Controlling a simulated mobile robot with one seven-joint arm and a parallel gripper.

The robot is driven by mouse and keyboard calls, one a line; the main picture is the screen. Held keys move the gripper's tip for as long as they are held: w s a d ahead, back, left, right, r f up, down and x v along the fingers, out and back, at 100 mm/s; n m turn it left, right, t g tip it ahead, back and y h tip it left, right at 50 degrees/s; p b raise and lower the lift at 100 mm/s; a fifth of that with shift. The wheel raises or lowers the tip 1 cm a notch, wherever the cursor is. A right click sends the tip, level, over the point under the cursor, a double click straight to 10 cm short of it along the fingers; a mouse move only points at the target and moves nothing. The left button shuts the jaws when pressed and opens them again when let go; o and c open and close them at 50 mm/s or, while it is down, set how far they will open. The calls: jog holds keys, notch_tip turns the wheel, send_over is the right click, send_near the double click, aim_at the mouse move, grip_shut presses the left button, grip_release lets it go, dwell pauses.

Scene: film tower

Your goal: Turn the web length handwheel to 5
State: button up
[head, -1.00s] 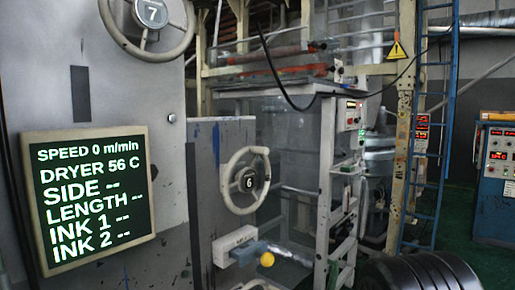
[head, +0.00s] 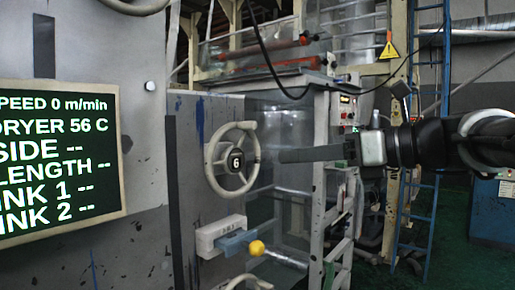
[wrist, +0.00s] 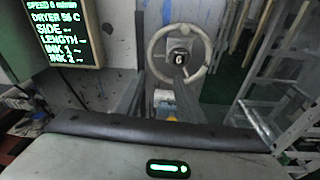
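A cream handwheel (head: 213,176) with a dark hub showing 6 (head: 236,160) is mounted on the grey panel, left of centre in the head view. The wheel also shows in the wrist view (wrist: 147,55), with its 6 upright. The display (head: 58,160) reads LENGTH "--". The wheel's function label is not readable.
Below the wheel a white box (head: 218,234) and a blue lever with a yellow knob (head: 256,248) stick out. Another handwheel (head: 140,6) is cut off at the top. A metal frame (head: 322,170) and blue ladder (head: 438,130) stand to the right.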

aim_at(255, 125)
jog(key=w+d+r+m+t, duration=0.2)
jog(key=w+d+r, duration=0.1)
jog(key=r, duration=0.2)
jog(key=shift+y, duration=0.3)
jog(key=x, duration=1.6)
jog(key=shift+w+a+r, duration=0.15)
jog(key=shift+w, duration=0.05)
grip_shut()
